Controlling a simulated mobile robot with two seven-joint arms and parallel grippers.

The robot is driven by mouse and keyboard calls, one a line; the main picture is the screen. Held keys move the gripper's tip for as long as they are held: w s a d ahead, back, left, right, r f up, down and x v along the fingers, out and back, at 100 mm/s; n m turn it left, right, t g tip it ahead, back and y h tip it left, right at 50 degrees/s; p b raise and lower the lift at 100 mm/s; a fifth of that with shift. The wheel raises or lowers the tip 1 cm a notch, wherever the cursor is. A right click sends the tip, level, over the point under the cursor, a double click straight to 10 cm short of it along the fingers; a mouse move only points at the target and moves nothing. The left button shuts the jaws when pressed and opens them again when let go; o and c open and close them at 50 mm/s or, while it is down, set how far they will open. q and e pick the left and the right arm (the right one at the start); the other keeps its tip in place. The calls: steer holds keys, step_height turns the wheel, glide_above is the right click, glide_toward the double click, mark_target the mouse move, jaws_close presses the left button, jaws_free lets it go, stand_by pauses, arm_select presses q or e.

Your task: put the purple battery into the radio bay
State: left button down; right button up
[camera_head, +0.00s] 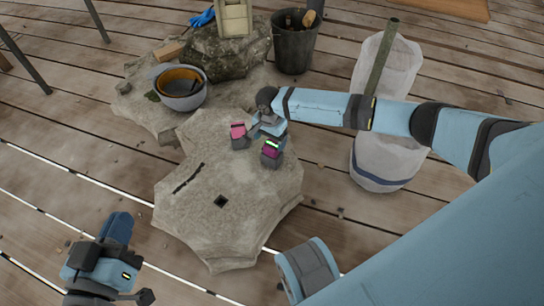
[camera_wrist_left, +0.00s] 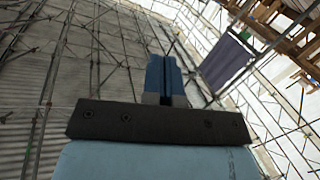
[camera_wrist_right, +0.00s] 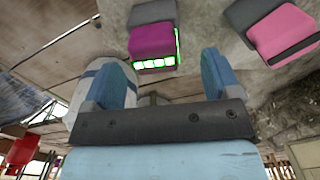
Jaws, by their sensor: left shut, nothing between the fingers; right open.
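The purple battery (camera_head: 270,152), with a grey part and a green-lit strip, stands on a flat stone slab (camera_head: 240,235). It also shows in the right wrist view (camera_wrist_right: 152,42), ahead of the fingers. My right gripper (camera_head: 266,130) is open and empty, close above and behind the purple battery; its fingers show on either side in the right wrist view (camera_wrist_right: 165,78). My left gripper (camera_head: 118,228) is shut and empty, off the slab at the lower left; its fingers are together in the left wrist view (camera_wrist_left: 165,80). I cannot identify the radio bay for certain.
A pink and grey block (camera_head: 238,131) stands left of the purple battery. The slab has a dark square hole (camera_head: 220,201) and a dark slot (camera_head: 188,178). Bowls (camera_head: 180,90), a bucket (camera_head: 294,45), a pale box (camera_head: 234,18) and a white sack (camera_head: 385,150) stand around it.

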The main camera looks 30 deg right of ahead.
mark_target(272, 144)
steer(key=f+b, duration=0.3)
steer(key=f, duration=0.1)
steer(key=shift+s+d, duration=0.2)
steer(key=shift+d, duration=0.1)
steer(key=shift+f, duration=0.55)
arm_select(q)
steer(key=shift+w+a+r+m+t, duration=0.1)
steer(key=shift+w+a+m+t, duration=0.2)
steer(key=shift+w+m, duration=0.25)
steer(key=shift+w+a+m+t, duration=0.3)
steer(key=shift+w+m, duration=0.1)
steer(key=shift+m, duration=0.15)
arm_select(e)
steer(key=shift+r, duration=0.1)
steer(key=c, duration=1.1)
